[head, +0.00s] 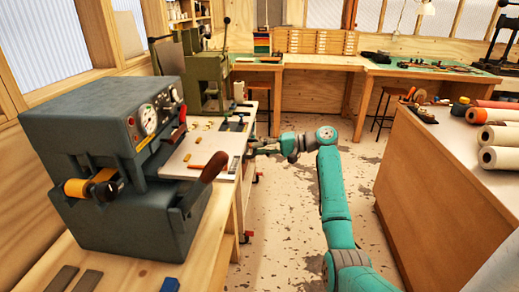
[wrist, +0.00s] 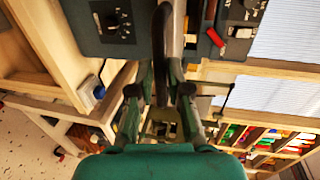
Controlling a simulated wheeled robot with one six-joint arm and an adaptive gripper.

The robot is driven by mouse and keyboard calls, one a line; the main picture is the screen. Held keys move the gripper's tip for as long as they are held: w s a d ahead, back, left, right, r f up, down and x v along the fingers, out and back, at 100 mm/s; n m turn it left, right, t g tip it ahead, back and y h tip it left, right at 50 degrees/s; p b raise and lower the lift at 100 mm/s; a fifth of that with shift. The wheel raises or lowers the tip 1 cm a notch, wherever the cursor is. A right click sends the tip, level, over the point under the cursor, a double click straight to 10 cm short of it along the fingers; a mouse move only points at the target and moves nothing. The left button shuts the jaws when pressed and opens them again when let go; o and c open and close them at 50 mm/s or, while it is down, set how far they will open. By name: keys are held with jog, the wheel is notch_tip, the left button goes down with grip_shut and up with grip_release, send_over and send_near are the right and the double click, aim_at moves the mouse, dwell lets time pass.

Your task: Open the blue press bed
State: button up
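The blue press (head: 115,150) is a dark blue-grey box with dials on the bench at the left of the head view. A brown-gripped lever (head: 207,168) leans up at its front right. I cannot tell whether its bed is open or shut. My gripper (head: 252,147) is out to the right of the press, level with a cart top. In the wrist view its fingers (wrist: 161,72) stand apart, with a dark curved bar (wrist: 162,30) lined up between them. I cannot tell whether they touch it. A dark panel with a dial (wrist: 112,18) shows at upper left there.
A pale board (head: 205,150) with small pieces lies right of the press. A green machine (head: 205,78) stands behind. A counter with foil rolls (head: 500,157) is at the right. The floor (head: 285,205) between bench and counter is free apart from my arm.

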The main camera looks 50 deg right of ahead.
jog(key=shift+o, duration=1.2)
jog(key=shift+s, duration=0.1)
jog(key=v, duration=1.1)
jog(key=shift+s+d, duration=0.3)
jog(key=shift+s, duration=0.05)
